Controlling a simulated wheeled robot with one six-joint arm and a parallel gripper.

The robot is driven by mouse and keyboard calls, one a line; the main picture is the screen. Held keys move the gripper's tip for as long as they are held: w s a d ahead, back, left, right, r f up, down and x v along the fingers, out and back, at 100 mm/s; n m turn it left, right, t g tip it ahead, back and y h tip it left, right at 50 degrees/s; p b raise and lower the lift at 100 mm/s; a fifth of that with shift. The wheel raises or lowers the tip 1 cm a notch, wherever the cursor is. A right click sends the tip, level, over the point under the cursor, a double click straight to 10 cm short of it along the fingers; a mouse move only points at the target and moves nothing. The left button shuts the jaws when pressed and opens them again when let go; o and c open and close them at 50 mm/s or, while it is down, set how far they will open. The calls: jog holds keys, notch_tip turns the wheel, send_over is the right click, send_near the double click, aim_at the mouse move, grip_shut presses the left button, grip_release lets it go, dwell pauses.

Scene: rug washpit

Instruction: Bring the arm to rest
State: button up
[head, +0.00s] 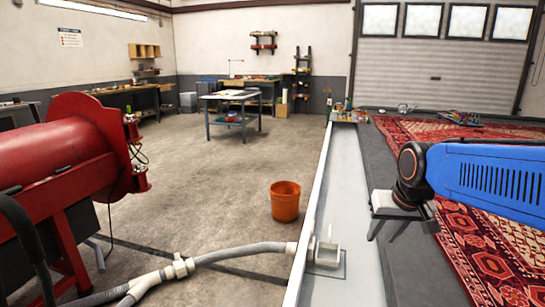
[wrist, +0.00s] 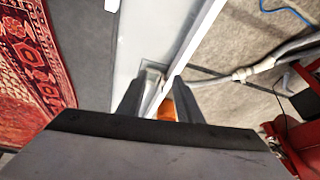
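My gripper (head: 405,236) hangs at the right in the head view, at the end of my blue arm. Its two dark fingers point down and stand apart with nothing between them. It is in front of the red patterned rug (head: 480,245) and beside the pale channel (head: 345,185). In the wrist view my gripper (wrist: 157,80) also shows spread, empty fingers. The channel's drain fitting (wrist: 150,77) and part of the orange bucket (wrist: 166,108) appear beyond them.
The orange bucket (head: 285,202) stands on the concrete floor left of the channel wall. A grey hose (head: 225,257) runs to the wall from the left. A red machine (head: 65,165) fills the left side. A blue table (head: 232,98) stands farther back; open floor lies between.

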jog(key=s+f, duration=0.3)
jog(key=s, duration=0.6)
jog(key=s+d+f, duration=0.1)
jog(key=s+f, duration=0.2)
jog(key=s, duration=0.7)
jog(key=shift+f+n, duration=0.15)
jog(key=shift+n, duration=0.25)
